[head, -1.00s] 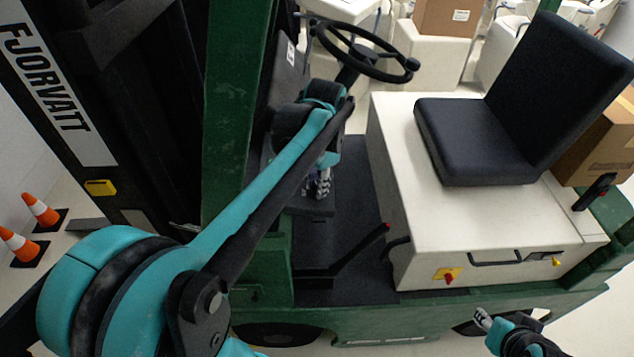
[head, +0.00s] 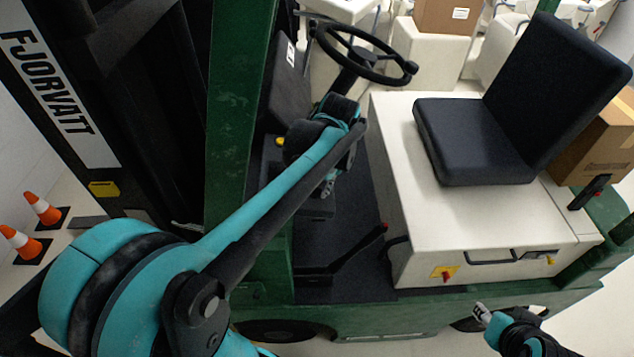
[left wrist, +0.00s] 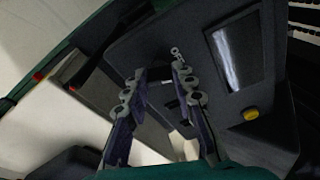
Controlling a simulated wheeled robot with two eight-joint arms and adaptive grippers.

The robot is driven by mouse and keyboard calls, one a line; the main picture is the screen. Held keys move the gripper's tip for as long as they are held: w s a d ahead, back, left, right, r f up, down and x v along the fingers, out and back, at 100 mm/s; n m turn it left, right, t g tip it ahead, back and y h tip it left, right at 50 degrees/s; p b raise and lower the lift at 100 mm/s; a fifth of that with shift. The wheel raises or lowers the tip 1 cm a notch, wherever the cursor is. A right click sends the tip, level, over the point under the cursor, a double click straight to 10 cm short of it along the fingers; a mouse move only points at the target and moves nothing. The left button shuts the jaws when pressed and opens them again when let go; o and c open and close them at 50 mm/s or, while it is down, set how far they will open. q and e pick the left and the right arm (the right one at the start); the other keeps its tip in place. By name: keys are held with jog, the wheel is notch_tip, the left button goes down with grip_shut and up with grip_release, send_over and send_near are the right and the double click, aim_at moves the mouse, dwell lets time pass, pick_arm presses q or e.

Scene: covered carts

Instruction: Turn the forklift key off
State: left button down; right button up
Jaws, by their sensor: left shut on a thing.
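The green forklift (head: 232,110) stands in front of me. Its dark dashboard panel shows in the left wrist view (left wrist: 150,40), with a screen and a yellow button. My left arm reaches over to the dash below the steering wheel. My left gripper (head: 327,188) is partly hidden by its own wrist in the head view. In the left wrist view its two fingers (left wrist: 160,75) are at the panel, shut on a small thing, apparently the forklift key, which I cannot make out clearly. My right gripper (head: 482,313) hangs beside the forklift, away from the dash; its opening is unclear.
The steering wheel (head: 365,52) is just above my left wrist. The black seat (head: 485,140) sits on the white housing (head: 410,210). A lever with a red tip (head: 345,250) rises from the floor. Orange cones (head: 40,208) stand at left.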

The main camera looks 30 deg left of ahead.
pick_arm(q)
jog(key=shift+n+y, duration=0.4)
jog(key=shift+n, duration=1.3)
jog(key=c, duration=1.2)
grip_release()
jog(key=v, duration=1.2)
jog(key=shift+w, duration=0.15)
